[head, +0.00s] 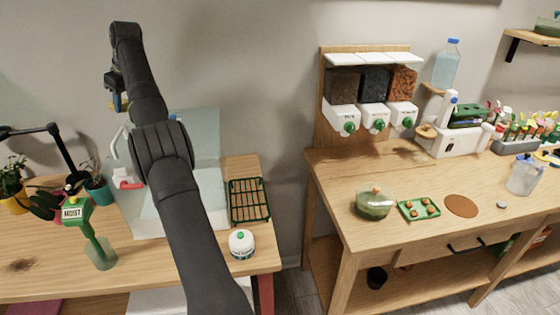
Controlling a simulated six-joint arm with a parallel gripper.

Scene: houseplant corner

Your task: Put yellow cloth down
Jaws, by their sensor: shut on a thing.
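My gripper (117,100) is raised at the upper left, above the left bench and in front of the wall. It is seen from behind and small, and its fingertips are mostly hidden. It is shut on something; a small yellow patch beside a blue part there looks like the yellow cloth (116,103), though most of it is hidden. I see no yellow cloth lying on either bench.
The right bench (340,165) holds dispensers (372,118), a glass bowl (374,204) and a green tray (419,209). A gap separates the benches.

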